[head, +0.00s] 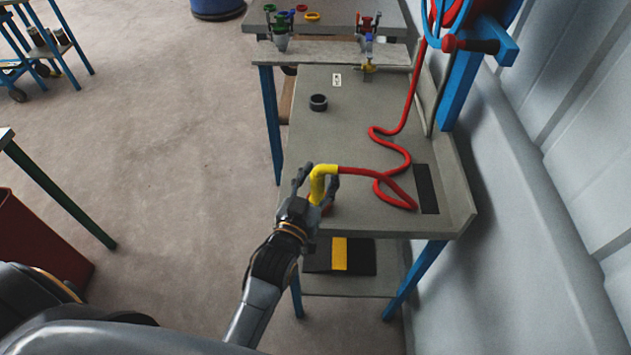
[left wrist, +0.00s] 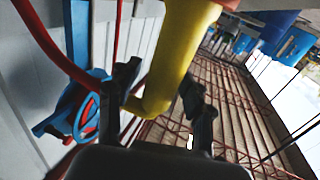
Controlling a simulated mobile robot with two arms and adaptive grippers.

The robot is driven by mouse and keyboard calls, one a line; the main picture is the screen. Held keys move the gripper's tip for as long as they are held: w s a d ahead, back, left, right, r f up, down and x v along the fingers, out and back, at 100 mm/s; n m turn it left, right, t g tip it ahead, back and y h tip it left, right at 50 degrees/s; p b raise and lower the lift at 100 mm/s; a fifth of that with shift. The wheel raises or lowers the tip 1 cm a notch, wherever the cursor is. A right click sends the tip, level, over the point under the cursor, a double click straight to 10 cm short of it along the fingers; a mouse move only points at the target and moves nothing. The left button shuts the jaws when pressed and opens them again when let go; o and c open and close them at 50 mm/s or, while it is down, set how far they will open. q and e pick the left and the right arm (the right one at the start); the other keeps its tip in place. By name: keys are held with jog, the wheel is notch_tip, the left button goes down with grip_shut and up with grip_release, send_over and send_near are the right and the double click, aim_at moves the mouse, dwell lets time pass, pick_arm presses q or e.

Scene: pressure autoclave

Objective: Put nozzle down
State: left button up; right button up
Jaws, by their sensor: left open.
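The yellow nozzle (head: 318,180) stands at the front left of the grey workbench top (head: 350,140), with a red hose (head: 388,172) running from it to the right. My left gripper (head: 316,184) is open, its fingers on either side of the nozzle. In the left wrist view the yellow nozzle (left wrist: 174,62) comes down between the two dark fingers of my left gripper (left wrist: 160,98). The nozzle's base is partly hidden by the gripper in the head view. My right gripper is in neither view.
A dark ring (head: 318,102) lies on the bench top. A red hose reel (head: 455,12) with a blue frame is at the upper right. Valves (head: 281,30) stand on the rear shelf. A grey wall (head: 530,200) bounds the right side; open floor (head: 170,130) lies left.

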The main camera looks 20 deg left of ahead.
pick_arm(q)
jog(key=s+b, duration=0.1)
jog(key=s, duration=1.1)
jog(key=shift+a, duration=0.3)
jog(key=s+d+f+m+g, duration=0.1)
jog(key=s+f+g, duration=0.2)
jog(key=f, duration=0.9)
jog(key=s+d+f+g+h, duration=0.1)
jog(key=s+f+g, duration=0.15)
jog(key=f, duration=0.85)
jog(key=s+d+f+m+g, duration=0.1)
jog(key=s+f+g, duration=0.2)
jog(key=f, duration=0.9)
jog(key=s+a+f+g+y, duration=0.1)
jog(key=s+a+f+g, duration=0.3)
jog(key=s+f, duration=0.5)
jog(key=s+a+f+g+y, duration=0.1)
jog(key=s+a+f+g, duration=0.3)
jog(key=s+a+f, duration=0.3)
jog(key=s+f, duration=0.3)
jog(key=s, duration=0.3)
jog(key=shift+s, duration=0.35)
